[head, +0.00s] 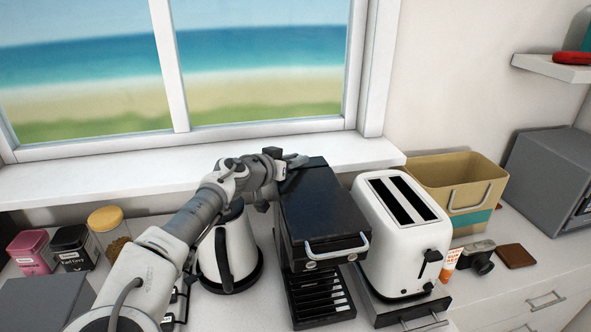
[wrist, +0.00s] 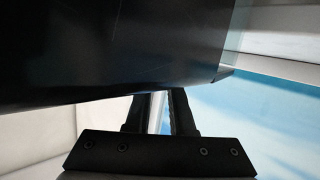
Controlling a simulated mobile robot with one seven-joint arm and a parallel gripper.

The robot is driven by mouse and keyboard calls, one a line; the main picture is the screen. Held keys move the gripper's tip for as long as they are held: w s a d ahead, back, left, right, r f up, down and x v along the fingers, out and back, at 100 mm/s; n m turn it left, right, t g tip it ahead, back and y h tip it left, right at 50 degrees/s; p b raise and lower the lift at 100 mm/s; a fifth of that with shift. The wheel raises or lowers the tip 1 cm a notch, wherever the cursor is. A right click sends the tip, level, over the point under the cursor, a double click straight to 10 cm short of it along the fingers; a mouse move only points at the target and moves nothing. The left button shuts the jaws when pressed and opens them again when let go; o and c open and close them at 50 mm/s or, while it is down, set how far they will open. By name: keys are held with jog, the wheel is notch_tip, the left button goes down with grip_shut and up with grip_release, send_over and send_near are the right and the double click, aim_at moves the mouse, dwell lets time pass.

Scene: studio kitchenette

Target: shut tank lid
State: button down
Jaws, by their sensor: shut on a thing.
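The black coffee machine (head: 325,210) stands on the counter between the kettle and the toaster, with a pale handle on its front. My arm reaches over the kettle to the machine's back left corner. My gripper (head: 283,168) is at that corner, small and partly hidden by my wrist. In the wrist view, a large dark panel (wrist: 110,45), which looks like the tank lid, fills the upper left. My gripper's two fingers (wrist: 160,112) reach up to its lower edge, close together and shut on it. Their tips are hidden behind the panel. The lid's angle cannot be told.
A white kettle (head: 228,250) stands close under my arm. A white toaster (head: 402,235) is close on the machine's right, with a tan basket (head: 458,185) beyond. The window sill (head: 180,170) runs behind. Tins and a jar (head: 108,232) stand at left.

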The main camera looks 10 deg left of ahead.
jog(key=f+b, duration=0.1)
jog(key=b, duration=0.2)
jog(key=shift+s+d+t, duration=0.1)
jog(key=shift+t, duration=0.2)
jog(key=shift+r+m+t+b, duration=0.3)
jog(key=shift+m+b, duration=0.1)
jog(key=shift+b, duration=0.25)
jog(key=c, duration=0.8)
grip_release()
jog(key=shift+o, duration=0.2)
jog(key=shift+s, duration=0.1)
